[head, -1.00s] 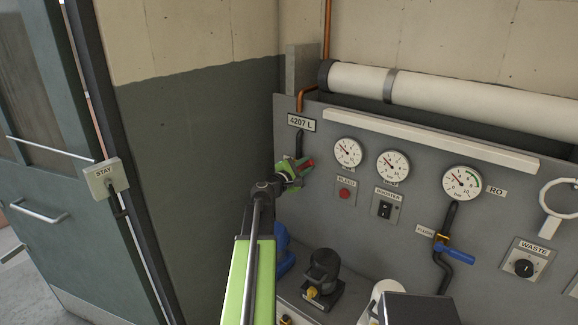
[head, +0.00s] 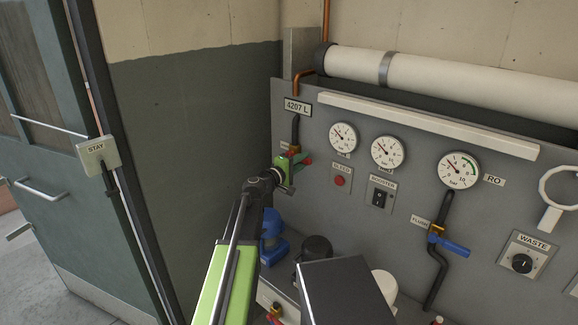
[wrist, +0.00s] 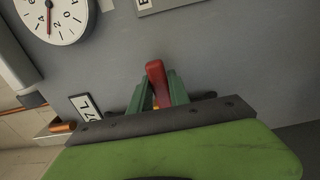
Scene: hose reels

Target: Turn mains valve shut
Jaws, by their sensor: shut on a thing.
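The mains valve's red lever (wrist: 156,80) stands between the two green fingers of my gripper (wrist: 158,92) in the wrist view. The fingers are shut on it, and its rounded red end sticks out past them. In the head view my gripper (head: 291,165) is at the left part of the grey panel, below the "4207 L" plate (head: 297,106). A bit of red shows beside the fingers there. The valve body is mostly hidden behind my gripper, with a dark pipe (head: 295,130) coming down to it from above.
The grey panel (head: 330,215) carries several round gauges (head: 387,152), a red bleed button (head: 339,181), a booster switch (head: 379,198) and a blue flush lever (head: 449,246). A blue pump housing (head: 272,240) stands low beside my arm. A door (head: 55,200) is at the left.

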